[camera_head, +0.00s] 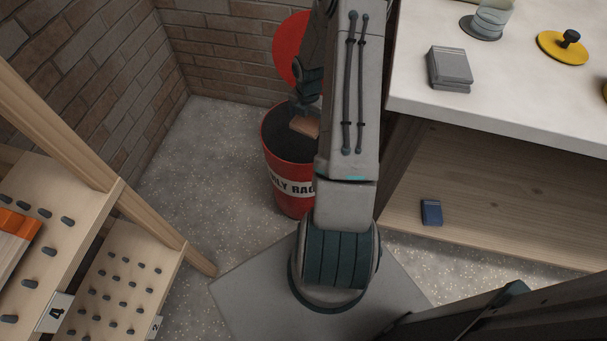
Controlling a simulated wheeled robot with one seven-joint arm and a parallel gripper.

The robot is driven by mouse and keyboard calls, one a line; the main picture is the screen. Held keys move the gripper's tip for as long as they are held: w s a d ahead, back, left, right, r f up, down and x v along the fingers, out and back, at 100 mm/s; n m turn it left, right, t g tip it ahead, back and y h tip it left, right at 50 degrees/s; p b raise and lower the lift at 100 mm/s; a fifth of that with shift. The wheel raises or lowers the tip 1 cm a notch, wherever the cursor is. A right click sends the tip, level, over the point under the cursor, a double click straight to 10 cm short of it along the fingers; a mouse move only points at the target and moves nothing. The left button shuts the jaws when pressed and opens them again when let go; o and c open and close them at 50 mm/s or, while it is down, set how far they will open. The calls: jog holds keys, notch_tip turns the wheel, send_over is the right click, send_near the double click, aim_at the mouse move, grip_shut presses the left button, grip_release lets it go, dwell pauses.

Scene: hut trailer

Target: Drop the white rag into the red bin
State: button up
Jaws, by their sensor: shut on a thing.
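The red bin (284,176) stands on the floor against the brick wall. Its label is partly hidden by my arm, and its round red lid (287,50) is raised behind it. My gripper (305,112) is over the bin's open mouth, partly hidden behind my arm. It is shut on a small tan-brown thing (305,126), which hangs over the dark inside of the bin. No clearly white rag shows; I cannot tell whether the tan-brown thing is the rag.
A white-topped workbench (420,88) on the right carries a grey box (449,68), a glass jar (491,20) and a yellow lid (562,48). A blue box (431,212) lies on its lower shelf. A wooden pegged rack (85,225) stands on the left. Floor left of the bin is clear.

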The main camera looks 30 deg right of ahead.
jog(key=o, duration=0.8)
jog(key=shift+r, duration=0.1)
notch_tip(320, 180, up, 14)
jog(key=p, duration=0.3)
jog(key=shift+f, duration=0.2)
jog(key=s+a+r+m+h+p, duration=0.1)
jog(key=s+a+r+m+p, duration=0.35)
jog(key=r, duration=0.65)
jog(key=s+a+r+m+h+p, duration=0.1)
jog(key=a+r+m+p, duration=0.2)
jog(key=a+r+m, duration=0.45)
jog(key=s+a+r+m+t+p, duration=0.1)
jog(key=s+a+r+m+p, duration=0.1)
jog(key=s+a+r+m, duration=0.1)
jog(key=s+a+r+m+t+y+p, duration=0.1)
jog(key=s+a+r+m+p, duration=0.2)
jog(key=r, duration=0.5)
jog(key=s+a+r+m+y+p, duration=0.1)
jog(key=s+a+r+m+p, duration=0.1)
jog(key=s+a+r+m, duration=0.3)
jog(key=shift+s+a+r+t+p, duration=0.15)
jog(key=shift+s+r+t+p, duration=0.05)
jog(key=shift+s, duration=0.3)
jog(key=shift+s+a+r+t+p, duration=0.1)
jog(key=shift+s+r+t+p, duration=0.1)
jog(key=shift+s, duration=0.25)
